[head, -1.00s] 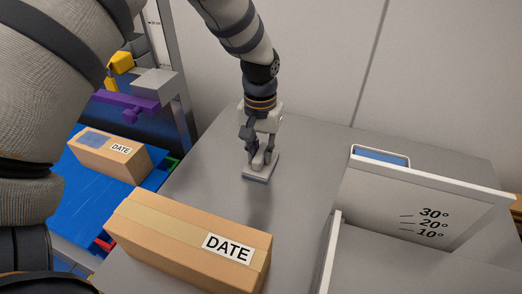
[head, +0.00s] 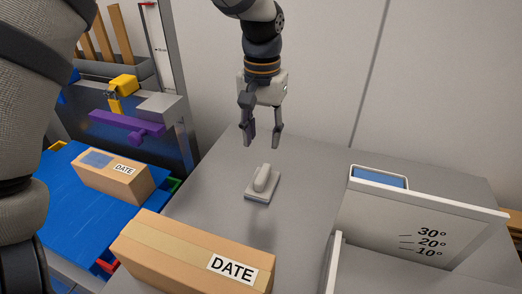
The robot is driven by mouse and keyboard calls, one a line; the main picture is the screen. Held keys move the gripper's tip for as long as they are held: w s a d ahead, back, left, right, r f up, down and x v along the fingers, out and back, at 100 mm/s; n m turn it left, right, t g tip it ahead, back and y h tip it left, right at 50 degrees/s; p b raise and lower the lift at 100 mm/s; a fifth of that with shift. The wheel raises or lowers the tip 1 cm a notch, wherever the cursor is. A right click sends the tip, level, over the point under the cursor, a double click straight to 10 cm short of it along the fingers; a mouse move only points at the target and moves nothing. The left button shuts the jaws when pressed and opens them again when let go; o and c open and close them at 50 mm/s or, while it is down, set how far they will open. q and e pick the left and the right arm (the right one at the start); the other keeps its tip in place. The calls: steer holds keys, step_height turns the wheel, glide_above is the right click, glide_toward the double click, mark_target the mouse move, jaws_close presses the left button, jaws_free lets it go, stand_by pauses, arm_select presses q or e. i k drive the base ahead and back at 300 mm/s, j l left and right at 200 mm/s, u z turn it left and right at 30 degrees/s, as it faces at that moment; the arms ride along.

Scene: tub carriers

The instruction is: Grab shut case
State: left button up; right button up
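A closed cardboard case marked DATE (head: 165,250) lies on the grey table at the front, its top taped shut. A second closed cardboard case marked DATE (head: 100,180) sits on the blue surface at the left. My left gripper (head: 262,142) points down, open and empty, above a small grey block with a raised handle (head: 260,186) on the table. It is apart from both cases. My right gripper is not in view.
A pale angled panel with 30°, 20° and 10° marks (head: 400,215) stands at the right, with a blue-topped tray (head: 379,180) behind it. A purple bar (head: 125,124) and yellow part (head: 123,86) are at the left. Grey table (head: 205,195) is clear between.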

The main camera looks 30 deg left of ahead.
mark_target(171, 256)
steer(key=k, duration=1.5)
